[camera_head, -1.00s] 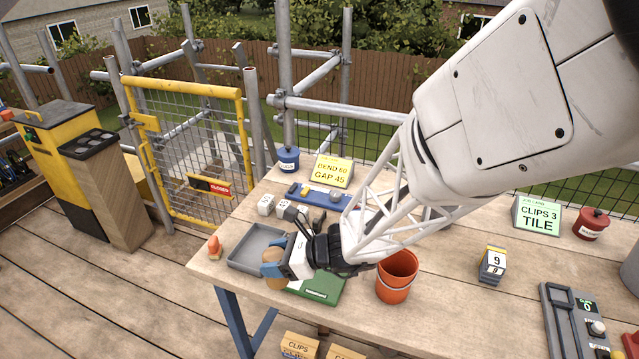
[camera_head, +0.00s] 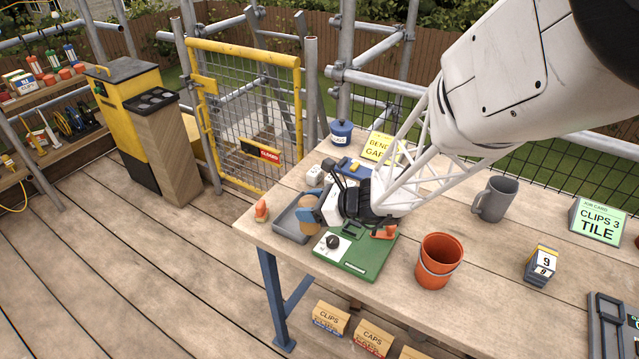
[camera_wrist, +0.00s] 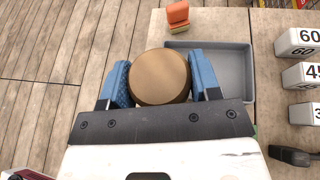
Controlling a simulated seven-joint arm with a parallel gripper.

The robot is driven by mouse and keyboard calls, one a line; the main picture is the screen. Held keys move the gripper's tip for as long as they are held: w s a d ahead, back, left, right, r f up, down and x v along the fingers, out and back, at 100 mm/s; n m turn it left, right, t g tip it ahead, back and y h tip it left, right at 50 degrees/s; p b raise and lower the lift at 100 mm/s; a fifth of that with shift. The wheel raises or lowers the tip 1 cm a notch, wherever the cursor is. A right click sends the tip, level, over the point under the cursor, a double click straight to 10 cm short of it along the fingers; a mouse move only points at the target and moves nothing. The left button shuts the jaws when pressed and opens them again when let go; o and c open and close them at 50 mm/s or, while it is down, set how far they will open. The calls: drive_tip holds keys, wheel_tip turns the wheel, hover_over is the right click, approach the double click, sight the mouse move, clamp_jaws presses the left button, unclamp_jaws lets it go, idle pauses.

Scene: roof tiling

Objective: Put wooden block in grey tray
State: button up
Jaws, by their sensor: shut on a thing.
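The wooden block (camera_head: 309,222) is a round, tan-brown piece held between the blue fingers of my gripper (camera_head: 318,208). In the wrist view the block (camera_wrist: 160,77) shows its flat round face, with a blue finger pressed on each side. The shallow grey tray (camera_head: 283,226) lies at the table's left end. In the head view the block and gripper cover its right part. In the wrist view the tray (camera_wrist: 237,72) is empty where visible, and the block hides its left part. How high the block is above the tray cannot be told.
An orange object (camera_head: 261,211) stands left of the tray at the table's edge. A green box with a dial (camera_head: 355,255) lies right of the tray. An orange bucket (camera_head: 439,262) and a grey mug (camera_head: 495,199) stand farther right. White numbered blocks (camera_wrist: 300,74) stand beside the tray.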

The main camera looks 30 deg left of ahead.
drive_tip(key=w+a, duration=0.5)
drive_tip(key=a, duration=0.1)
drive_tip(key=shift+w+f, duration=0.15)
drive_tip(key=shift+f, duration=0.25)
drive_tip(key=shift+f, duration=0.1)
drive_tip(key=shift+f, duration=1.65)
drive_tip(key=shift+f, duration=0.15)
drive_tip(key=o, duration=1)
drive_tip(key=shift+d+r, duration=0.15)
drive_tip(key=shift+r, duration=0.1)
drive_tip(key=v, duration=1.1)
drive_tip(key=shift+d, duration=0.3)
